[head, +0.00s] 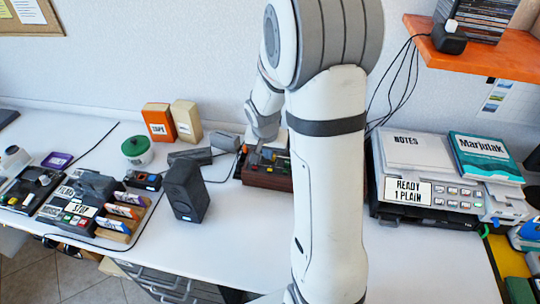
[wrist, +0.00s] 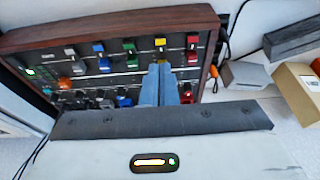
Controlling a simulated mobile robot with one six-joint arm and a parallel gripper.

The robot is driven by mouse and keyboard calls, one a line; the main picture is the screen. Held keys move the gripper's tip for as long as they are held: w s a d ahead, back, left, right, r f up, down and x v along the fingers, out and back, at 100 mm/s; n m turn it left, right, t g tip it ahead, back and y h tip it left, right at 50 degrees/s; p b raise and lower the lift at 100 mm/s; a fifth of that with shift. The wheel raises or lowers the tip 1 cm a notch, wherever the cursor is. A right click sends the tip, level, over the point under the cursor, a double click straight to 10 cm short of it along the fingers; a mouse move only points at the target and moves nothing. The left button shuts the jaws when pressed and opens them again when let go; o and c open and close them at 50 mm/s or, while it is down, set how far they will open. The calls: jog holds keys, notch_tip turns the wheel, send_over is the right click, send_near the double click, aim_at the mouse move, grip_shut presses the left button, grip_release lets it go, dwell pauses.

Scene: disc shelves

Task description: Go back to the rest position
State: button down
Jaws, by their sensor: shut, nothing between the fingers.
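My gripper (wrist: 163,72) shows in the wrist view with its two blue-grey fingers shut and nothing between them. Its fingertips overlap the wooden-framed control panel (wrist: 110,24) near a yellow cap (wrist: 160,43); I cannot tell whether they touch it. The panel carries rows of coloured caps, and a small green light shows at its left. In the head view the same wooden box (head: 268,180) sits on the white table, partly hidden by my arm. My wrist comes down just above and behind it, and the fingers cannot be made out there.
A black speaker (head: 185,190) stands left of the box. An orange box (head: 159,122) and green-lidded pot (head: 137,150) stand further back. A printer (head: 425,170) is on the right, below an orange shelf (head: 480,50) with hanging cables. The front middle of the white table (head: 235,240) is clear.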

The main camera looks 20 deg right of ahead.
jog(key=shift+r, duration=0.4)
